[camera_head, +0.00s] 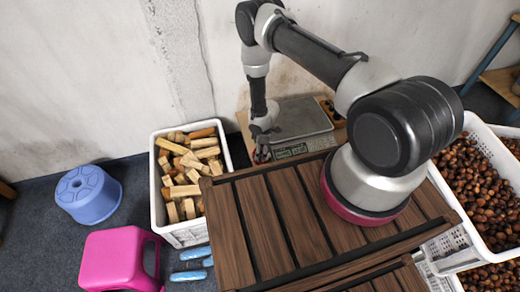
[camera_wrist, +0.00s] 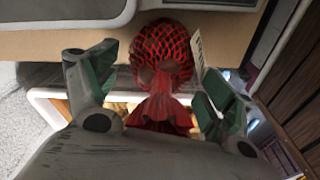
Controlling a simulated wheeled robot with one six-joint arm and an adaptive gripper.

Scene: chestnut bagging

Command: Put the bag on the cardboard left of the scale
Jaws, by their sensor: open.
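A red mesh bag (camera_wrist: 165,50) with brown chestnuts in it and a white tag shows between my fingers in the wrist view. Its gathered red neck points toward my palm. My gripper (camera_wrist: 150,85) is open, with one green-padded finger on each side of the bag and gaps visible beside it. In the head view my gripper (camera_head: 262,150) is low at the left side of the scale (camera_head: 300,120), over the cardboard (camera_head: 243,122), and mostly hides the bag. The bag's body overlaps the cardboard in the wrist view; its underside is hidden.
A white crate of wood blocks (camera_head: 185,235) stands left of the cardboard. A slatted wooden top (camera_head: 240,235) lies in front. Crates of chestnuts (camera_head: 480,190) stand at right. A blue stool (camera_head: 88,193) and a pink stool (camera_head: 115,260) are on the floor at left.

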